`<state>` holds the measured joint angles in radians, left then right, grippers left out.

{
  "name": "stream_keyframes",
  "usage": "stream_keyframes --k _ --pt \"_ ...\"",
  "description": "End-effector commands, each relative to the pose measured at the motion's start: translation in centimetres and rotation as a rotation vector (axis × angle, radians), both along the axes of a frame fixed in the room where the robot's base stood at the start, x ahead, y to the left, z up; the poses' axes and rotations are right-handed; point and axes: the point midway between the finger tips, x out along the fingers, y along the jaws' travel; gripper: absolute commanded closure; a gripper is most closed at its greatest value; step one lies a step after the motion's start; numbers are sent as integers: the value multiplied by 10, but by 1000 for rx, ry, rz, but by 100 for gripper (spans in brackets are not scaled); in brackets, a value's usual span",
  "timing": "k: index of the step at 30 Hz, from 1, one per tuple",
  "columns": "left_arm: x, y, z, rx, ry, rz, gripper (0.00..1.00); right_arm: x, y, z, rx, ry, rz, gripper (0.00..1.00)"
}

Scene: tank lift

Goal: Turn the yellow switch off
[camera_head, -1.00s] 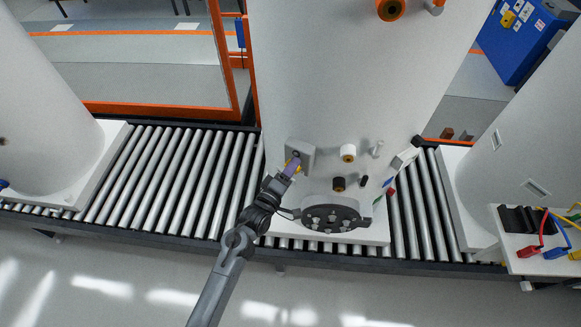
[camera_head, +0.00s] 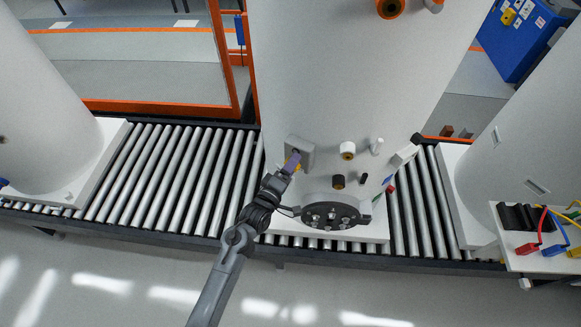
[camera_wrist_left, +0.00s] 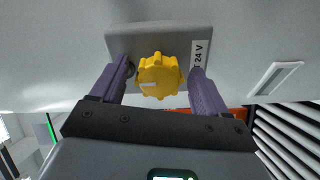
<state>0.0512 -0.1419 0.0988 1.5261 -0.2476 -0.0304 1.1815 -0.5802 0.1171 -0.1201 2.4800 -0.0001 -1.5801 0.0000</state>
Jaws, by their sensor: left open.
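The yellow switch (camera_wrist_left: 159,76) is a ridged round knob on a grey box (camera_wrist_left: 190,40) labelled "24 V". In the head view the grey box (camera_head: 300,148) sits low on the middle white tank, and the knob is mostly hidden behind my gripper. My left gripper (camera_head: 293,161) is right at the box. In the left wrist view its two purple fingers (camera_wrist_left: 160,86) are open, one on each side of the knob, with visible gaps between them and it. A pale mark shows on the knob's face. My right gripper is not in view.
The middle white tank (camera_head: 350,80) stands on a roller conveyor (camera_head: 170,180), with other tanks left and right. A black round flange (camera_head: 331,215) and several knobs project near my gripper. A panel with coloured cables (camera_head: 540,240) is at the right.

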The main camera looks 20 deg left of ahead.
Motion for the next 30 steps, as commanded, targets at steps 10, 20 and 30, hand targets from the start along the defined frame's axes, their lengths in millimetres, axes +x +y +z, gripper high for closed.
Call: stream_keyframes --k 10,20,30 --pt "-25 4 -2 1 0 2 25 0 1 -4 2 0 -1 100" --pt "-80 13 -2 1 2 1 25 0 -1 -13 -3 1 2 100" --pt "-106 17 0 0 0 0 25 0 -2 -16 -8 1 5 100"
